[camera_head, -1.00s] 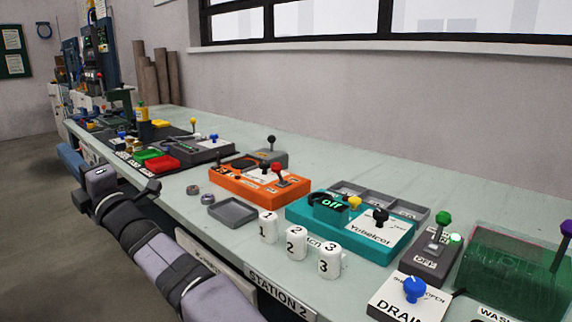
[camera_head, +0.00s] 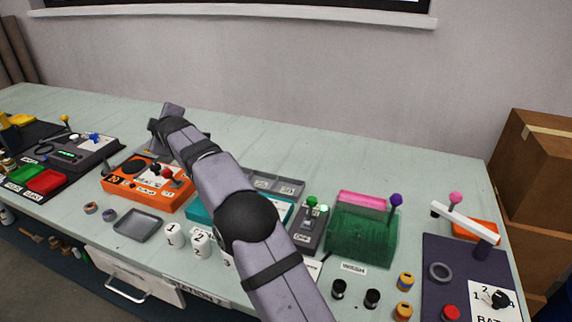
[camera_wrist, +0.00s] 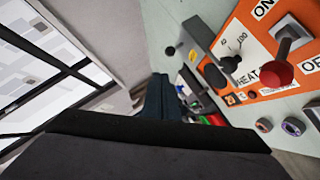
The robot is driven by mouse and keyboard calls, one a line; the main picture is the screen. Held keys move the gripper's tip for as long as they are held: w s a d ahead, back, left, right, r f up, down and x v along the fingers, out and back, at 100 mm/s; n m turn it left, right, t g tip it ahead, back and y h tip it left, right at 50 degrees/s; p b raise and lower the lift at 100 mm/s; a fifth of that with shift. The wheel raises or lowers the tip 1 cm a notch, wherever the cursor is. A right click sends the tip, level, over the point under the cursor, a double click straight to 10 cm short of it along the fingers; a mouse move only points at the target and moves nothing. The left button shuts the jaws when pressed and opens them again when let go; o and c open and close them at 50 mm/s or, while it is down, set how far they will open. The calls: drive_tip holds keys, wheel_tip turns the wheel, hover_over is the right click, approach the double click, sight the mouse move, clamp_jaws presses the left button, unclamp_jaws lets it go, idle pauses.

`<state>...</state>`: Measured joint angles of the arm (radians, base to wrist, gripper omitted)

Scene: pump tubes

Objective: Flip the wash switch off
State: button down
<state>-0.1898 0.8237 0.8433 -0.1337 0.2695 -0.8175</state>
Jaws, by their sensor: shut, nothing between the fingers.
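A WASH label (camera_head: 352,267) lies on the bench in front of a green see-through tank (camera_head: 362,240). A purple-knobbed lever (camera_head: 396,201) stands upright at the tank's right side. Left of the tank is a grey switch box (camera_head: 312,232) with a green-knobbed lever (camera_head: 312,202) and a lit green lamp. I cannot tell which lever is the wash switch. My gripper is shut and empty; its dark fingers (camera_wrist: 160,97) show in the wrist view. It is over the back left of the bench, near the orange heater box (camera_wrist: 262,70), far from the tank.
My arm crosses above the teal box (camera_head: 200,210) and hides part of it. White numbered cups (camera_head: 174,236) and an empty grey tray (camera_head: 138,222) stand in front. A dark panel (camera_head: 460,262) with a white lever is at right. The back of the bench is clear.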

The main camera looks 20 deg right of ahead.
sight(310, 211)
drive_tip(key=s+d+f+m+g+h+p, duration=0.2)
drive_tip(key=s+d+m+g+p, duration=0.25)
drive_tip(key=d, duration=0.75)
drive_tip(key=s+d+f+m+g+h+p, duration=0.1)
drive_tip(key=s+d+m+g+p, duration=0.35)
drive_tip(key=d, duration=0.75)
drive_tip(key=s+d+r+m+g+y+p, duration=0.1)
drive_tip(key=s+d+m+p, duration=0.3)
drive_tip(key=s, duration=0.5)
drive_tip(key=s+d+r+m+g+y+p, duration=0.1)
drive_tip(key=s+d+m+g+p, duration=0.2)
drive_tip(key=s+d+p, duration=0.4)
drive_tip(key=s+m+p, duration=0.1)
drive_tip(key=s, duration=0.2)
drive_tip(key=shift+d+r+y, duration=0.2)
drive_tip(key=shift+y, duration=0.2)
drive_tip(key=shift+f, duration=0.1)
